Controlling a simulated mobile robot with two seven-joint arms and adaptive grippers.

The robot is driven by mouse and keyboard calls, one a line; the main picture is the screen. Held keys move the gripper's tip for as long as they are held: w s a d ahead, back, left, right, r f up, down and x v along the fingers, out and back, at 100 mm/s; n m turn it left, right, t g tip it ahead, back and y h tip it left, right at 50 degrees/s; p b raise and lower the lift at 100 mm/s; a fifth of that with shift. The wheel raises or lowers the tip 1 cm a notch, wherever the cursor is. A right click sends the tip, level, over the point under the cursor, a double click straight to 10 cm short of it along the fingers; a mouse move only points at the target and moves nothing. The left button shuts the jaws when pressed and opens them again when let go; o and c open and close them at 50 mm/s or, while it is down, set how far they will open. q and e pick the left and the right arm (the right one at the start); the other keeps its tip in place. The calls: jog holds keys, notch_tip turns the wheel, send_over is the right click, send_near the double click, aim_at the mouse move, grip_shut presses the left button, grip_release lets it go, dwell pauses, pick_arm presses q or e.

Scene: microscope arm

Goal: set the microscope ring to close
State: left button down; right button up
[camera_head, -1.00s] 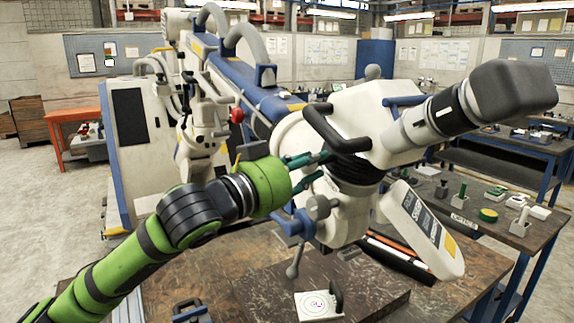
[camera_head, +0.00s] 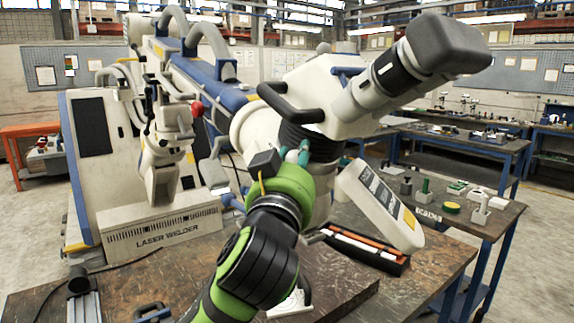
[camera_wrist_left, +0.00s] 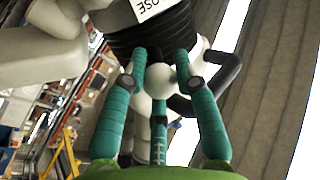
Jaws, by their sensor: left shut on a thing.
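The microscope's ring (camera_head: 303,134) is a black ribbed band under the white microscope head, with a black loop handle (camera_head: 288,104) at its upper left. In the left wrist view the ring (camera_wrist_left: 150,38) is just ahead of my fingers, below a white label (camera_wrist_left: 155,5) whose visible letters read "OSE". My left gripper (camera_head: 300,153) is at the near underside of the ring. In the wrist view my left gripper (camera_wrist_left: 161,62) has its teal fingers closed around a round white knob (camera_wrist_left: 160,81). How the knob joins the ring is hidden. My right gripper is in neither view.
The microscope's white eyepiece arm with black eyepiece (camera_head: 440,48) reaches right. A white panel (camera_head: 380,205) hangs right of my gripper. A wooden table (camera_head: 190,255) with a dark board lies below. A laser welder (camera_head: 160,230) stands left.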

pick_arm(q)
jog(key=shift+s+d+r, duration=0.1)
jog(key=shift+d+r, duration=0.05)
jog(key=shift+r, duration=0.1)
jog(key=c, duration=1)
grip_release()
jog(key=shift+c, duration=0.2)
jog(key=shift+o, duration=0.5)
jog(key=shift+d, duration=0.2)
jog(key=shift+f, duration=0.1)
jog(key=v, duration=1.2)
